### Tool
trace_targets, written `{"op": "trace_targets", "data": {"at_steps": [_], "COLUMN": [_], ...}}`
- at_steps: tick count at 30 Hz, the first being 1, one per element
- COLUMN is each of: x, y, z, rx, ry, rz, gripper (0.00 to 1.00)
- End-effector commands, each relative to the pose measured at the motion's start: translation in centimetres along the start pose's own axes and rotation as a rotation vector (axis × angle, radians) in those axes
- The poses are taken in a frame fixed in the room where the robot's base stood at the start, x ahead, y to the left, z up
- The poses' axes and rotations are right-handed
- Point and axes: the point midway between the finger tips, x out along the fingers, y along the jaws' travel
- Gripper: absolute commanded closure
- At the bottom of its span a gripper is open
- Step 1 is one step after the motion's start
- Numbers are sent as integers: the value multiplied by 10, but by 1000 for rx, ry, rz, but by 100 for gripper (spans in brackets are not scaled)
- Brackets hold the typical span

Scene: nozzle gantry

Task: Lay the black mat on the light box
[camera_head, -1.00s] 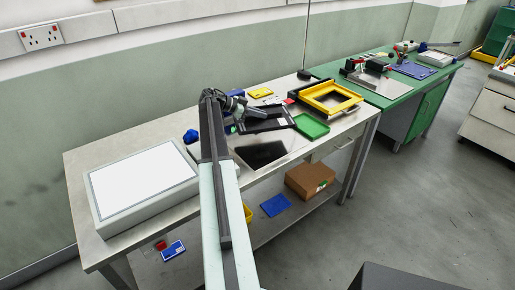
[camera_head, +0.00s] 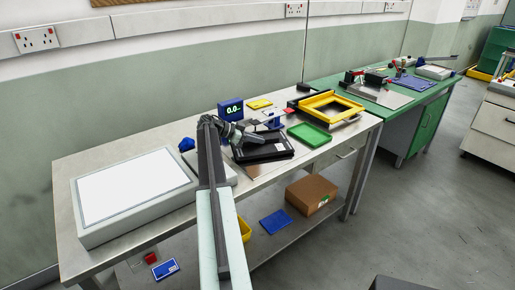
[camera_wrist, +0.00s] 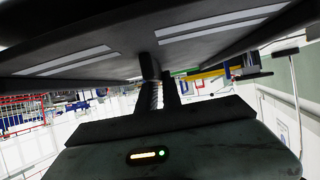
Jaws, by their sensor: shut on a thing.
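The black mat (camera_head: 263,149), a dark slab with a raised rim and a small white label, is over the right-middle of the bench in the head view. My gripper (camera_head: 240,141) is shut on its left side. In the wrist view the dark mat (camera_wrist: 90,62), with pale stripes, spans the top, with my gripper's fingers (camera_wrist: 152,72) at its middle. Whether it touches the bench I cannot tell. The light box (camera_head: 73,205), a pale box with a bright white top, lies to the left, apart from the mat. Its top is bare.
A green tray (camera_head: 309,135), a yellow frame (camera_head: 335,104) and a blue display (camera_head: 231,110) stand nearby. A small blue object (camera_head: 186,144) lies behind the light box. A cardboard box (camera_head: 311,194) is on the lower shelf.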

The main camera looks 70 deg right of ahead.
Motion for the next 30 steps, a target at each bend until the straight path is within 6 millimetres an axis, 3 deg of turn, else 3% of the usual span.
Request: {"op": "trace_targets", "data": {"at_steps": [1,11,12,14,26,30], "x": [5,5,4,4,2,-12], "y": [0,0,0,0,0,4], "z": [9,9,9,8,4,1], "rx": [0,0,0,0,0,-2], "ry": [2,2,0,0,0,0], "rz": [0,0,0,0,0,-3], "gripper": [100,100,86,69,69,69]}}
